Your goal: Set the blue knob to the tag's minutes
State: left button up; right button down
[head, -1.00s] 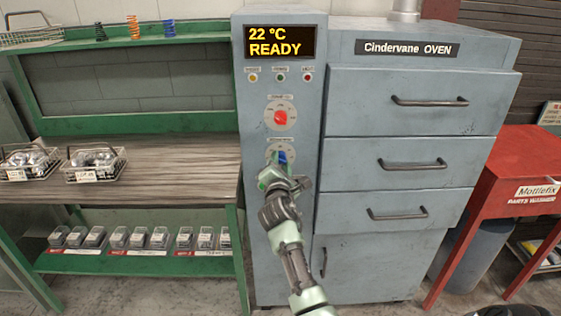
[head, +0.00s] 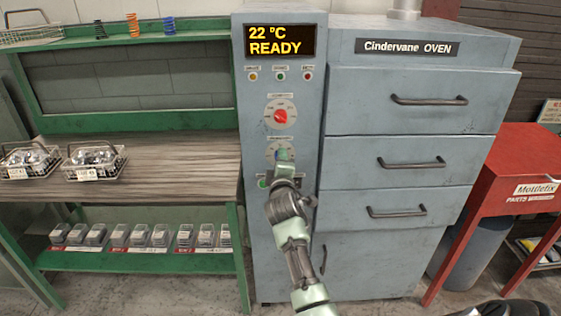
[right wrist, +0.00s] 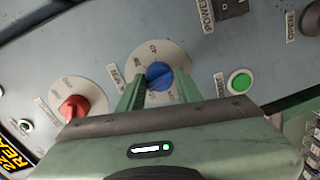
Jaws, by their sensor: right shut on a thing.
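The blue knob (right wrist: 160,75) sits on a pale round dial on the oven's control panel. My right gripper (right wrist: 160,84) has one finger on each side of it and is shut on it. In the head view my right gripper (head: 284,172) covers most of the knob and the lower part of its dial (head: 273,146). The dial's marks are too small to read. Wire baskets on the bench carry white tags, one at the left (head: 16,173) and one nearer the oven (head: 86,174); their writing is not legible. My left gripper is not in view.
The red knob (head: 281,116) is above the blue one. The display (head: 279,41) reads 22 °C READY. A green button (right wrist: 239,83) is close beside my gripper. Oven drawers (head: 415,107) with handles stand to the right, and a red table (head: 515,165) farther right.

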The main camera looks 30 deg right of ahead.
jog(key=m, duration=0.5)
jog(key=m+t+y, duration=0.1)
jog(key=m, duration=0.5)
jog(key=shift+d, duration=0.1)
jog(key=shift+m, duration=0.3)
dwell(0.3)
jog(key=c, duration=1)
grip_release()
jog(key=shift+s, duration=0.1)
